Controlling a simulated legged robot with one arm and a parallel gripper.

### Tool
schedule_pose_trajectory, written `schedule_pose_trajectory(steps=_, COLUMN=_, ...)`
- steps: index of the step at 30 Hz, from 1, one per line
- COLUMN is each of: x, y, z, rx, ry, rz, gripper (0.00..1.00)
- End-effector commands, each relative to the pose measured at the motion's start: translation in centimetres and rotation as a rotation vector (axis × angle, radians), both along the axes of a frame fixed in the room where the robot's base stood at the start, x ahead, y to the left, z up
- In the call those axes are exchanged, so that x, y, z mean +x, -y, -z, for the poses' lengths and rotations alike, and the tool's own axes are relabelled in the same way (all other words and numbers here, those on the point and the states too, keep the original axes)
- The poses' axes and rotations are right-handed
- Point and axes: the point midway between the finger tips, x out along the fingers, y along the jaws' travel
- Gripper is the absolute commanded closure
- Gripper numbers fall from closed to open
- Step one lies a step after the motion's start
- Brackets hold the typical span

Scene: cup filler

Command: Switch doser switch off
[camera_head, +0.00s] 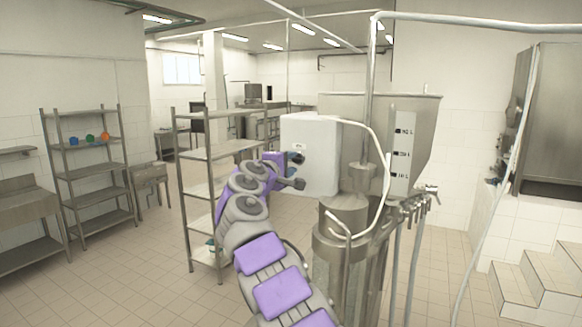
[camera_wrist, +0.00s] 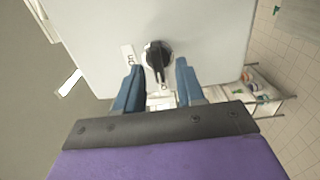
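The doser switch is a black rotary knob (camera_wrist: 157,57) on the face of a white control box (camera_wrist: 90,30). A small white label with partly readable lettering, seemingly "on", is beside the knob. In the wrist view my gripper (camera_wrist: 156,80) has its two blue fingers apart, one on each side of the knob's lower part. I cannot tell whether either finger touches it. In the head view the white box (camera_head: 312,150) is mounted beside the steel doser (camera_head: 420,120), and my purple and grey arm reaches its left face. The gripper mostly hides the switch there.
A steel shelf rack (camera_head: 186,200) stands close behind my arm. Another rack (camera_head: 85,170) with small coloured items is at the left. The doser's pipes and cylinder (camera_head: 343,225) are just right of my arm. White tiled steps (camera_head: 535,290) are at the right. Floor at the left is open.

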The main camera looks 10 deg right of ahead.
Motion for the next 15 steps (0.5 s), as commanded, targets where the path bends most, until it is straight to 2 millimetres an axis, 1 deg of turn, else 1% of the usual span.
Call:
schedule_pose_trajectory(steps=1, x=-0.6, y=-0.3, z=0.0, rx=-0.005, ry=0.003, rz=0.001, gripper=0.62)
schedule_pose_trajectory(steps=15, x=-5.5, y=-4.0, z=0.0, rx=-0.005, ry=0.003, rz=0.001, gripper=0.62)
